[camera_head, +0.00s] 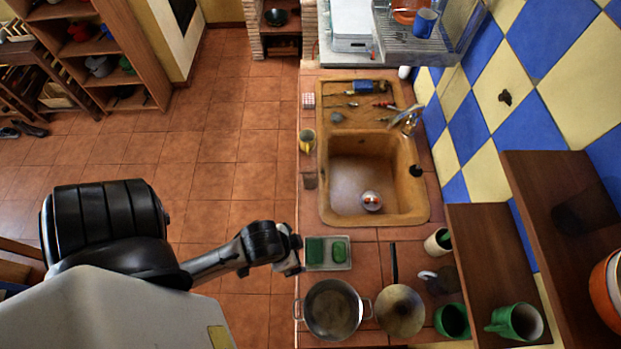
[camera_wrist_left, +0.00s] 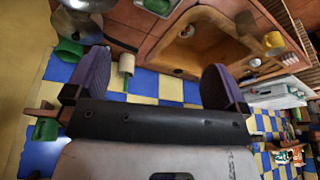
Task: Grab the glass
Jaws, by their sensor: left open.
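A small, dark, see-through glass (camera_head: 310,181) appears to stand on the tiled counter's left edge, beside the sink, in the head view. My right gripper is in neither view.
A yellow mug (camera_head: 307,140) stands beyond the glass. The sink (camera_head: 345,219) lies right of it. A tray with green sponges (camera_head: 328,254) is just right of my left gripper. A pot (camera_head: 332,310) and a pan (camera_head: 400,310) stand nearer. Open floor lies left of the counter.

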